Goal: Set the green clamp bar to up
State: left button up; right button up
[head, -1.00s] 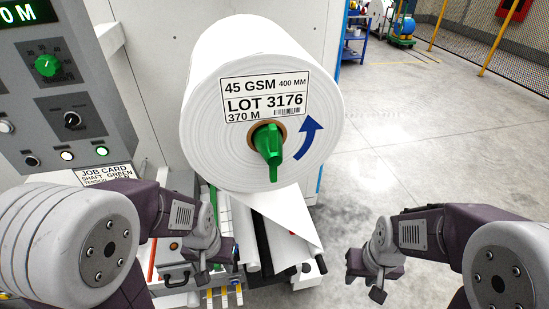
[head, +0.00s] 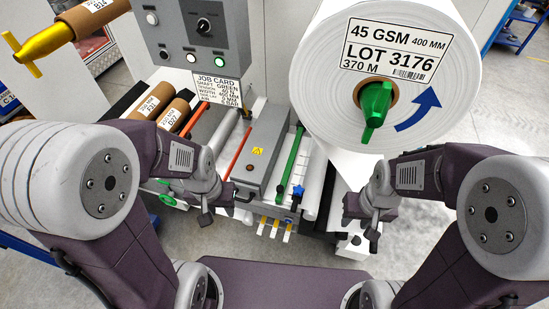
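The green clamp bar (head: 290,158) is a long, thin green bar on the machine's low bed, right of the grey box with the yellow warning label. It slants from the upper right down toward a blue star-shaped knob (head: 297,192) near the bed's front edge. I cannot tell whether it is raised or lying flat. My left gripper (head: 223,208) is left of the bar, in front of the grey box, with its fingers apart and nothing seen between them. My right gripper (head: 360,222) is right of the bar, with its fingers apart and empty. Neither appears to touch the bar.
A large white roll (head: 325,85) on a green shaft overhangs the bed at the right. A red-orange bar (head: 240,145) lies left of the grey box (head: 262,150). A control panel (head: 195,45) stands behind. Brown rolls (head: 150,103) lie at the left.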

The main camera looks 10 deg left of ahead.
aim_at(280, 188)
jog(key=i+j+z, duration=0.15)
jog(key=z, duration=0.3)
jog(key=i+j+z, duration=0.2)
jog(key=z, duration=0.25)
